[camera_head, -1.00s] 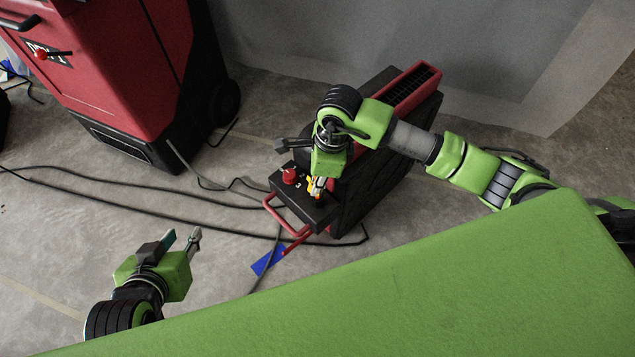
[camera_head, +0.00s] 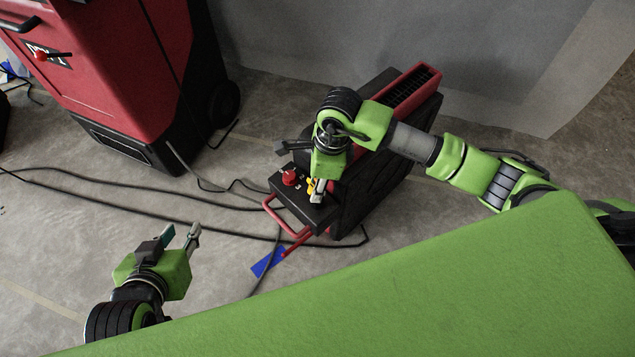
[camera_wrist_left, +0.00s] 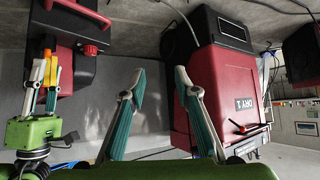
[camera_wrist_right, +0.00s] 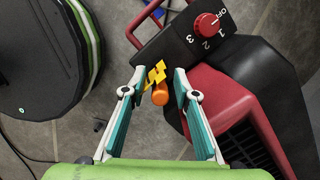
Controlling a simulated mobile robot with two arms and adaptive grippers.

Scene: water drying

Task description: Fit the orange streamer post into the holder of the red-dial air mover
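The air mover (camera_head: 385,150) is a black and red machine with a red dial (camera_head: 290,177) on its black control panel, also seen in the right wrist view (camera_wrist_right: 207,25). The orange streamer post (camera_wrist_right: 160,94), with a yellow streamer (camera_wrist_right: 155,73), is at the panel's edge, seen nearly end-on. The holder is hidden, so I cannot tell how deep the post sits. My right gripper (camera_wrist_right: 159,80) is open around the post, with gaps on both sides; it also shows in the left wrist view (camera_wrist_left: 45,72). My left gripper (camera_head: 181,238) is open and empty, away from the air mover.
A large red and black machine (camera_head: 115,75) stands at the upper left. Black cables (camera_head: 140,183) cross the floor. A blue piece (camera_head: 268,262) lies below the air mover's red tube handle (camera_head: 285,225). A grey wall (camera_head: 400,45) is behind.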

